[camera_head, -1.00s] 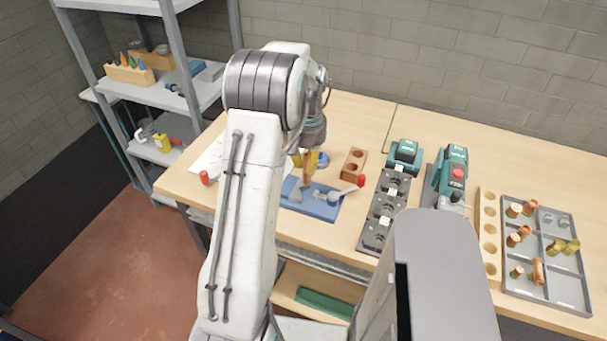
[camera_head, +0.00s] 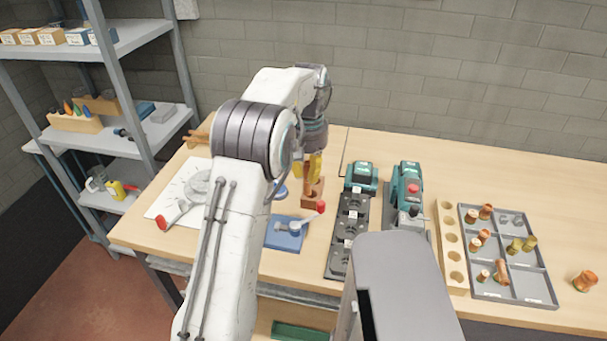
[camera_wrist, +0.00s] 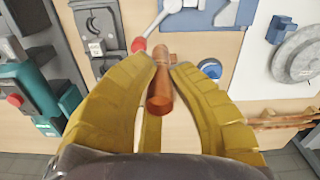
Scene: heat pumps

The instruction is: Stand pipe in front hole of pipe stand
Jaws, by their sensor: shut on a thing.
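In the head view the pipe (camera_head: 308,166) looks about upright.
A dark fixture (camera_head: 348,235) and teal devices (camera_head: 407,190) stand to the right. A grey tray (camera_head: 510,282) of copper fittings lies farther right. A white sheet (camera_head: 180,190) lies at left.

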